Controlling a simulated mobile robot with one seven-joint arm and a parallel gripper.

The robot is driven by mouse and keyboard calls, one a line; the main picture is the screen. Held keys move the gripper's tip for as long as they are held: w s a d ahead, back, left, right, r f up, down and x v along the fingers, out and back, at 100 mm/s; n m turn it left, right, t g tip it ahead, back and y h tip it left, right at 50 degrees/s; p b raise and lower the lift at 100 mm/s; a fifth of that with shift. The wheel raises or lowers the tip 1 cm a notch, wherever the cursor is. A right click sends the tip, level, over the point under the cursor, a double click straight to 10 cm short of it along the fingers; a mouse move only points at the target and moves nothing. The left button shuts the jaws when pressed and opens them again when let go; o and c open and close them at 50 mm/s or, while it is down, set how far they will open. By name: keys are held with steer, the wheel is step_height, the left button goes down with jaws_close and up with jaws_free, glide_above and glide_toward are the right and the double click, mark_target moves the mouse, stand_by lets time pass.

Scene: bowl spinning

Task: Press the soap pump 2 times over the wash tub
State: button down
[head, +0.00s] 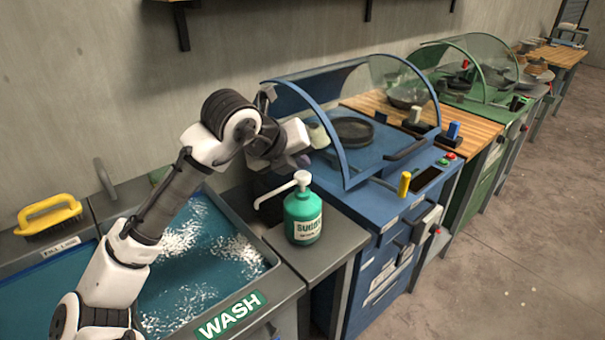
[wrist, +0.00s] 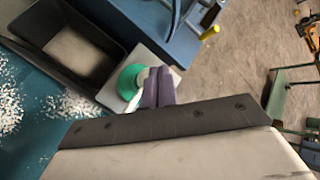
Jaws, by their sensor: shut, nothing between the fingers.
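The green soap bottle (head: 303,216) with its white pump head (head: 302,178) stands upright on the grey ledge at the right end of the wash tub (head: 262,290). The pump's spout points left toward the tub. My gripper (head: 303,160) is just above and behind the pump head in the head view, with its fingers together and empty. In the wrist view, my gripper's purple fingers (wrist: 160,88) partly cover the bottle (wrist: 129,80). Whether the fingers touch the pump cannot be told.
The tub holds blue water with white suds (head: 235,250). A yellow brush (head: 48,214) lies at the far left. A blue machine (head: 385,190) with a curved clear guard (head: 350,90) stands right of the bottle. A dark bin (wrist: 75,45) shows beside the bottle.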

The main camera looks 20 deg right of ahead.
steer(key=shift+f, duration=0.15)
steer(key=shift+f+b, duration=0.3)
steer(key=shift+f+b, duration=0.7)
steer(key=shift+f, duration=0.2)
stand_by(1.1)
steer(key=shift+r, duration=0.1)
steer(key=shift+r+p, duration=0.95)
steer(key=shift+r, duration=0.25)
steer(key=shift+r, duration=0.1)
step_height(320, 180, up, 5)
steer(key=p, duration=0.4)
stand_by(0.3)
